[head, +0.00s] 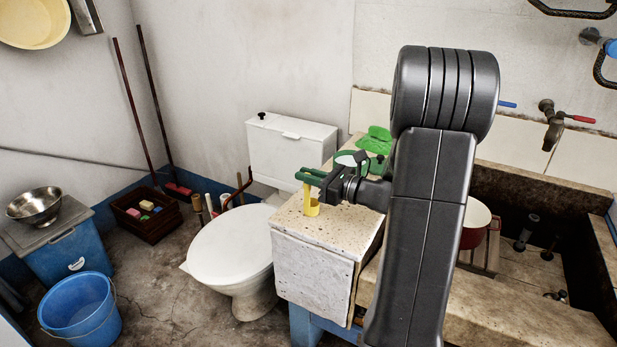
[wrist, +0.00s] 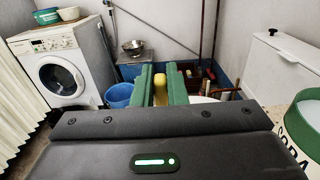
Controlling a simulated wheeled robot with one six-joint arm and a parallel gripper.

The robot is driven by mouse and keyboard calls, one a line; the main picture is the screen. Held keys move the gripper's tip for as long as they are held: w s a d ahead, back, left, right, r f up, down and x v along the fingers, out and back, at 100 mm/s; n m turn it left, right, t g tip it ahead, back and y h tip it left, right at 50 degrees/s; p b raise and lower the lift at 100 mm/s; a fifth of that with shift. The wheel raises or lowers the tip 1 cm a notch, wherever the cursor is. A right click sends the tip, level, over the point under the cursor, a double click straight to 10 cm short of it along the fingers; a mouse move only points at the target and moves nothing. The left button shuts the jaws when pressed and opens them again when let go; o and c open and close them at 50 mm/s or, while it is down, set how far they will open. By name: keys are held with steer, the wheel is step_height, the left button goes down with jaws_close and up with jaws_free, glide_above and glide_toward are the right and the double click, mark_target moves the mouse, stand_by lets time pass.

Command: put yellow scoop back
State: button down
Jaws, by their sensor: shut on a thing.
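The yellow scoop (head: 312,208) hangs upright below my gripper (head: 312,177) in the head view, at the front left part of the stone ledge top (head: 340,232). My gripper's green fingers are shut on the scoop's upper end. I cannot tell whether the scoop's bottom touches the stone. In the wrist view the yellow scoop (wrist: 160,91) shows between the two green fingers of my gripper (wrist: 161,82); its lower part is hidden.
A green-rimmed container (wrist: 308,118) with lettering stands close at right in the wrist view. Green gloves (head: 376,140) lie behind on the ledge. The toilet (head: 232,247) is left of the ledge. A red pot (head: 475,224) sits right of my arm. A blue bucket (head: 80,308) stands on the floor.

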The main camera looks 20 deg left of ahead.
steer(key=shift+r, duration=0.1)
steer(key=shift+f, duration=0.3)
steer(key=c, duration=1.5)
jaws_free()
steer(key=shift+r, duration=0.1)
steer(key=shift+o, duration=0.2)
steer(key=shift+d+r, duration=0.1)
steer(key=shift+r, duration=0.2)
steer(key=s+d, duration=0.1)
steer(key=d, duration=1.1)
steer(key=shift+o, duration=0.3)
steer(key=shift+f, duration=0.1)
